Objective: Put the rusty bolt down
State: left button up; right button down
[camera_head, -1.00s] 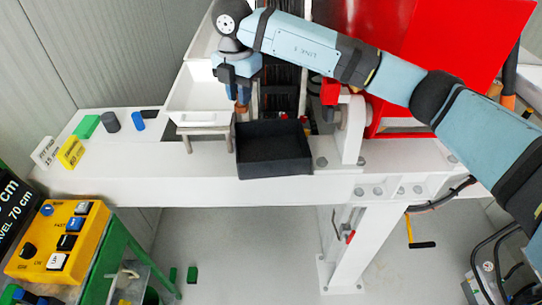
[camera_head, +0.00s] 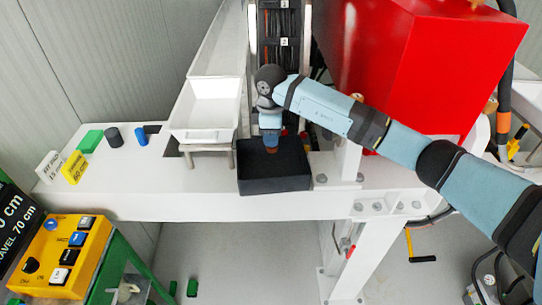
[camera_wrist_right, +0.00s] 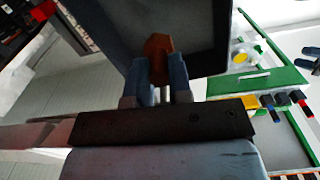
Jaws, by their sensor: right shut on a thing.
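The rusty bolt (camera_wrist_right: 157,50) shows as a brown-orange hex shape between the two blue fingers of my right gripper (camera_wrist_right: 160,75) in the right wrist view. In the head view, the right gripper (camera_head: 271,146) points down over the black open tray (camera_head: 275,183), with a small brown bit of the bolt at its tips. The gripper is shut on the bolt. The tray's dark inside lies behind the bolt in the wrist view. I cannot tell whether the bolt touches the tray floor. My left gripper is not in view.
A white bin (camera_head: 206,105) stands on a small stand left of the black tray. A red housing (camera_head: 420,60) rises at the right.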

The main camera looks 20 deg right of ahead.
aim_at(271, 149)
notch_tip(271, 149, down, 4)
jog(key=shift+a+f+p, duration=0.1)
jog(key=shift+f+p, duration=0.15)
jog(key=shift+p, duration=0.05)
notch_tip(271, 149, down, 3)
jog(key=shift+f+p, duration=0.1)
jog(key=shift+p, duration=0.3)
jog(key=shift+f, duration=0.4)
jog(key=shift+f, duration=0.1)
jog(key=shift+f, duration=0.1)
jog(key=c, duration=1)
grip_release()
jog(key=shift+c, duration=0.2)
